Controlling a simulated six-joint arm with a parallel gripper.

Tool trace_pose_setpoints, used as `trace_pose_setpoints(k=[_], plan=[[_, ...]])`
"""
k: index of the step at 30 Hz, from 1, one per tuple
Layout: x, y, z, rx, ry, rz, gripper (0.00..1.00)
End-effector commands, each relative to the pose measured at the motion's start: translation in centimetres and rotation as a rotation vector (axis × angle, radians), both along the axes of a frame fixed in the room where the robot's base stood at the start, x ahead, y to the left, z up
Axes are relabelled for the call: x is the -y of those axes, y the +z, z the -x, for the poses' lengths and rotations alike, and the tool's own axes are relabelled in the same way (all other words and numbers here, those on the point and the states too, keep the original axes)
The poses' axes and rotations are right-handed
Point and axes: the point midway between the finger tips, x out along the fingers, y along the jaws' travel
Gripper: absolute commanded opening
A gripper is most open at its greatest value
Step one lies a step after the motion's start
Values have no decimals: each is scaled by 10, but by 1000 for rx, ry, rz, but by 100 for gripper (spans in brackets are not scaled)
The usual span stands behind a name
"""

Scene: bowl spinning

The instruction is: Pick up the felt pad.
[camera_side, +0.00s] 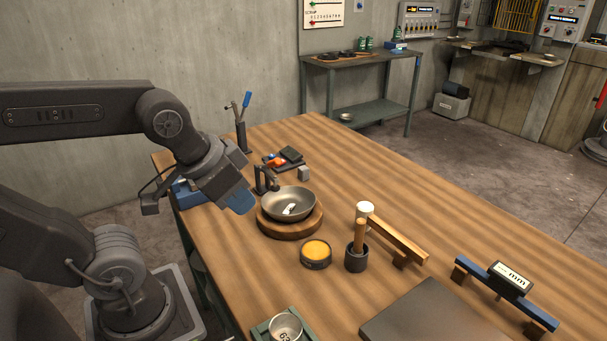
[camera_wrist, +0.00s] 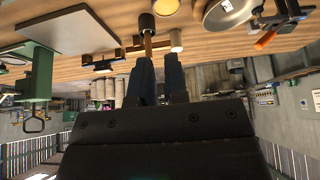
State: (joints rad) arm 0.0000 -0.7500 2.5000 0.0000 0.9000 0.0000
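I cannot tell for sure which thing is the felt pad. My gripper (camera_side: 238,201) is in the air at the left of the table, left of the metal bowl (camera_side: 289,204) and well away from the cylinder. In the wrist view my two blue fingers (camera_wrist: 157,78) are apart, with nothing seen between them.
The bowl sits on a round wooden base (camera_side: 288,228). A yellow-filled tin (camera_side: 316,252) and a dark cup with a wooden handle (camera_side: 356,258) stand in front. A grey plate (camera_side: 433,318), a green tray (camera_side: 262,329) and a blue bar (camera_side: 527,308) lie nearer.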

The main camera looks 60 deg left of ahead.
Motion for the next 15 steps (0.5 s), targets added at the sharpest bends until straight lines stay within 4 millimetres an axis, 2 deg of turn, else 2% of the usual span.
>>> trace_pose_setpoints(k=[1,12,15], plan=[[0,0,0,0,0,0,18],[0,0,0,0,0,0,54],[0,0,0,0,0,0,60]])
